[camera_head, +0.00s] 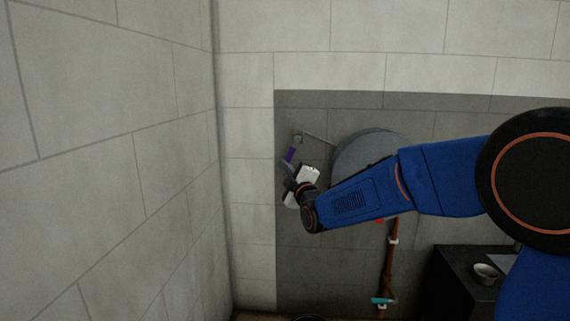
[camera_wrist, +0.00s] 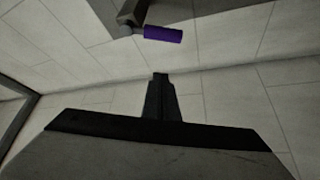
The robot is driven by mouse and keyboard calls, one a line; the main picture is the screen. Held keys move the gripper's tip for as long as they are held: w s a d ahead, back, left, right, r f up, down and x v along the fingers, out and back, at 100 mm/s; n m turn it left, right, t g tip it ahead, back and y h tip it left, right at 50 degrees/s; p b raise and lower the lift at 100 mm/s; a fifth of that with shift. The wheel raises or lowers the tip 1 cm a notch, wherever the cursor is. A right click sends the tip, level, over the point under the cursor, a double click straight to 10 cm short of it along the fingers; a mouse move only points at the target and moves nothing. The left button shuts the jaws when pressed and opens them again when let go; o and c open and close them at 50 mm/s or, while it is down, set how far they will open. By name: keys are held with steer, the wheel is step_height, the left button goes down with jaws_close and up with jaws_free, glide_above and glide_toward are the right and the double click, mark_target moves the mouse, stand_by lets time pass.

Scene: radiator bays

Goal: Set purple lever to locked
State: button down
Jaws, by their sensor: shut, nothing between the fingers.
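The purple lever (camera_head: 290,154) is on the tiled back wall, on a metal fitting at the end of a thin pipe. In the wrist view its purple grip (camera_wrist: 163,34) lies nearly level at the top, joined to a grey fitting (camera_wrist: 132,14) on its left. My gripper (camera_head: 287,165) is close below the lever in the head view. In the wrist view my gripper (camera_wrist: 160,78) is shut and empty, with a gap in the picture between its tips and the purple grip. The locked mark is not visible.
A round grey tank (camera_head: 370,150) is on the wall behind my arm. A copper pipe (camera_head: 388,260) with a teal handle (camera_head: 382,300) runs below it. A dark cabinet (camera_head: 455,285) holds a small bowl (camera_head: 485,273) at the lower right. A side wall (camera_head: 110,150) stands at the left.

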mark_target(289, 159)
steer(key=w, duration=0.8)
steer(key=shift+w+a+r, duration=0.2)
steer(key=shift+w+a, duration=0.1)
stand_by(0.3)
steer(key=shift+d+f+n+g, duration=0.2)
steer(key=shift+d+n+g, duration=0.4)
steer(key=shift+n, duration=0.4)
steer(key=shift+d+f+n+g, duration=0.4)
steer(key=shift+d+n, duration=0.3)
steer(key=shift+n, duration=0.5)
steer(key=shift+s, duration=0.1)
